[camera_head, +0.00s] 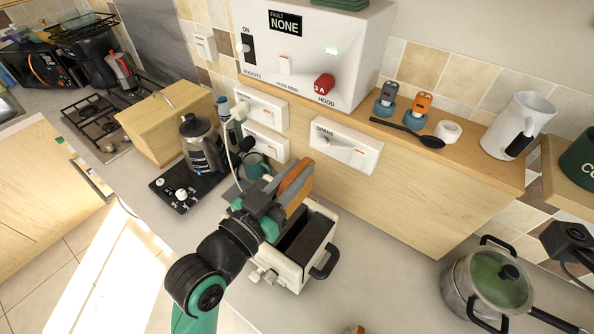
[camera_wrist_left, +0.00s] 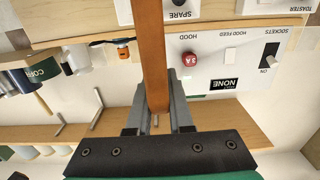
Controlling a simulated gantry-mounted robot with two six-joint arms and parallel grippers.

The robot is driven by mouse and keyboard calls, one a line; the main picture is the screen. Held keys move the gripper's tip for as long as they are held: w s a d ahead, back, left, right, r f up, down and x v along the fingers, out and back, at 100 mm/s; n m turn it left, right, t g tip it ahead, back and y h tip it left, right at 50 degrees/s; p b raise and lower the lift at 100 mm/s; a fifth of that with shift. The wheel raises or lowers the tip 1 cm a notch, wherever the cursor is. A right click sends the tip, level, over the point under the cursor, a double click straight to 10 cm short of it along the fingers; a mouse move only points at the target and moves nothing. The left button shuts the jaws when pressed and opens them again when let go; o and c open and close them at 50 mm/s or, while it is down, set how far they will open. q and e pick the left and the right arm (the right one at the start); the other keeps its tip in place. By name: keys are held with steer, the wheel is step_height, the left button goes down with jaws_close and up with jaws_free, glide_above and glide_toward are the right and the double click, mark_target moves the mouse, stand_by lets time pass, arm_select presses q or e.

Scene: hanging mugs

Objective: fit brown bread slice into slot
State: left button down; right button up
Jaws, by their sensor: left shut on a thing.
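My left gripper (camera_head: 280,203) is shut on a brown bread slice (camera_head: 297,183). It holds the slice on edge above the back part of a cream-coloured toaster (camera_head: 298,268). The toaster has a long dark slot (camera_head: 304,236) on top and a black handle (camera_head: 325,262) on its right side. In the left wrist view the slice (camera_wrist_left: 152,50) stands edge-on between the two fingers (camera_wrist_left: 157,118). The gripper hides part of the toaster's top, so I cannot tell whether the slice's lower edge touches the slot. My right gripper is not in view.
A teal mug (camera_head: 256,165) is behind the gripper. A steel pot (camera_head: 487,284) is at the right. A wooden ledge (camera_head: 440,192) with sockets runs behind. The counter between toaster and pot is clear.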

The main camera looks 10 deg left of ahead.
mark_target(297, 204)
arm_select(q)
step_height(297, 204, down, 10)
steer(key=b, duration=0.7)
steer(key=shift+b, duration=0.3)
stand_by(1.1)
steer(key=shift+f+b, duration=3.25)
steer(key=shift+f, duration=0.9)
steer(key=c, duration=0.7)
jaws_free()
steer(key=shift+c, duration=0.2)
